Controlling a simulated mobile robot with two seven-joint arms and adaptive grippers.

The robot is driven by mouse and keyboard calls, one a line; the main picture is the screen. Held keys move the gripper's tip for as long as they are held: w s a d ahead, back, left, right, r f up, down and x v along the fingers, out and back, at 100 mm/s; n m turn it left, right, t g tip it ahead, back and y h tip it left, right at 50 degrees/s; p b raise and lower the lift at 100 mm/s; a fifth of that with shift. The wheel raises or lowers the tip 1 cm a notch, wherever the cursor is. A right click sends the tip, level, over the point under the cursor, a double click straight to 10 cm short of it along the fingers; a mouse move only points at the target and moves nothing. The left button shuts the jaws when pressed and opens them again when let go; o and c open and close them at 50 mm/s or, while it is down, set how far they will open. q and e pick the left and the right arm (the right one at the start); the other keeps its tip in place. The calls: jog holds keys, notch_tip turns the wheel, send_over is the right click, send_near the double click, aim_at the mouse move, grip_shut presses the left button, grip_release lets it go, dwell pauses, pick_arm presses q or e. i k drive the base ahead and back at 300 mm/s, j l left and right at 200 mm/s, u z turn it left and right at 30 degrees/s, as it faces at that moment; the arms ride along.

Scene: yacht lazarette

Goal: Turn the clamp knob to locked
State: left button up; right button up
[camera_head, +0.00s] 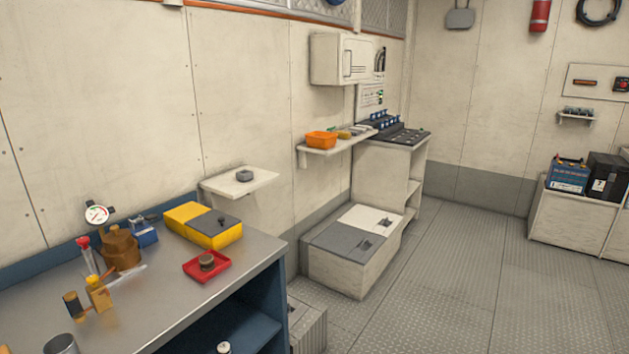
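I cannot tell for sure which thing is the clamp knob. A dark round knob-like piece (206,261) sits in a red tray (192,272) near the right edge of the workbench. A small dark grey round piece (244,174) rests on a white wall shelf (262,183) behind the bench. A blue vise-like device (145,234) stands at the back of the bench, its details too small to read. No locked or unlocked marking is legible. Neither of my grippers is in view.
The metal workbench (190,310) also holds a yellow box with a grey top (182,213), a brass body with a gauge (120,250) and several small tools. A low white locker (345,268) stands on the floor beyond. The floor (450,290) at right is clear.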

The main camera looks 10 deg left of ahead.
aim_at(84, 241)
jog(key=u, duration=1.55)
